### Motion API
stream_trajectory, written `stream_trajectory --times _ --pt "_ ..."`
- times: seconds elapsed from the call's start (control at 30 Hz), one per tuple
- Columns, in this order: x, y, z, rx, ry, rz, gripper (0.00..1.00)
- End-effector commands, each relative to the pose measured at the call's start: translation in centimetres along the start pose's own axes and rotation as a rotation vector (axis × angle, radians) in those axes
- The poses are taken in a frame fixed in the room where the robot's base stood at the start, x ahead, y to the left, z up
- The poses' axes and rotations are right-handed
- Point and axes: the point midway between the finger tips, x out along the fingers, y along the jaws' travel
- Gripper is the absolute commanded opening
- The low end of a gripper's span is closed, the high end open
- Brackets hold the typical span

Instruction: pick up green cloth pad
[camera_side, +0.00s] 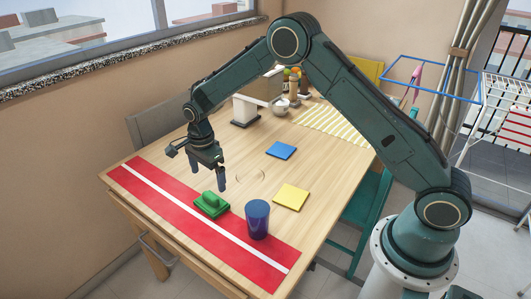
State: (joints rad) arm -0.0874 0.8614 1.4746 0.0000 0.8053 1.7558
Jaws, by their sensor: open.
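A green cloth pad (212,206) lies at the edge of the red strip on the table, with a green object on top that looks like a knob or a folded lump. My gripper (208,184) is open and points down. In the picture it is just above the pad and appears apart from it. Nothing shows between its fingers.
A dark blue cup (257,219) stands right of the green pad. A yellow pad (291,197) and a blue pad (281,150) lie flat farther back. The red strip (160,190) with a white line runs along the front edge. Bare wood lies between the pads.

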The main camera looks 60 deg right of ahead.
Motion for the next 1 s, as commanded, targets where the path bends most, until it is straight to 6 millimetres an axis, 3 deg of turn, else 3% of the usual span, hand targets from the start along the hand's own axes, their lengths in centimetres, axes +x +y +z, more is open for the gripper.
stream_trajectory --times 0.23,0.67,1.0 --pt "3.4 0.0 0.0 0.0 0.0 0.002 1.0" --pt "4.6 0.1 -0.1 0.0 0.0 0.001 1.0" --pt "8.0 0.2 -0.3 -0.001 0.001 0.003 1.0"
